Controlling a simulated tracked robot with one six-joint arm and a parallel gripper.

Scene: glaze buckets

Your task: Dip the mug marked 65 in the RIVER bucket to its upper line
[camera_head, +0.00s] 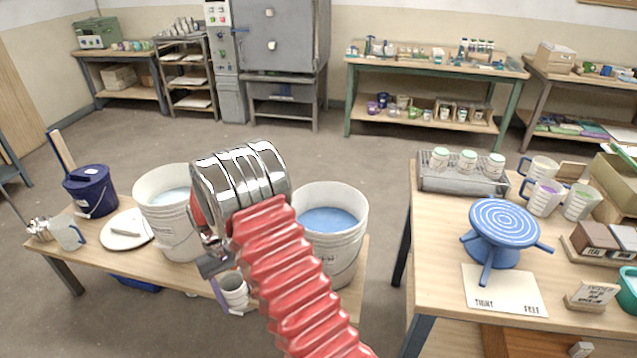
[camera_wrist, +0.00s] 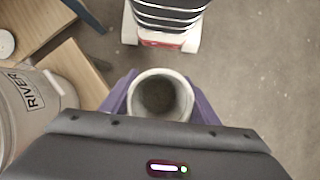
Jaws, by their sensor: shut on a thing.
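My gripper (camera_wrist: 160,100) is shut on a light mug (camera_wrist: 160,97), its purple fingers on both sides of the rim. In the wrist view I look down into the mug, which hangs over bare floor. In the head view the mug (camera_head: 233,290) is upright, partly behind my arm, by the front edge of the left bench. No number or line on it is legible. A white bucket labelled RIVER (camera_wrist: 35,105) is at the left of the wrist view. It seems to be the right bucket with blue glaze (camera_head: 342,250) in the head view, where its label is hidden.
The left bench (camera_head: 100,262) also holds another white bucket (camera_head: 170,225), a dark blue lidded bucket (camera_head: 90,192) and a white disc (camera_head: 115,240). The right table (camera_head: 425,240) bears a blue banding wheel (camera_head: 503,225), cups and boxes. A floor gap separates the tables.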

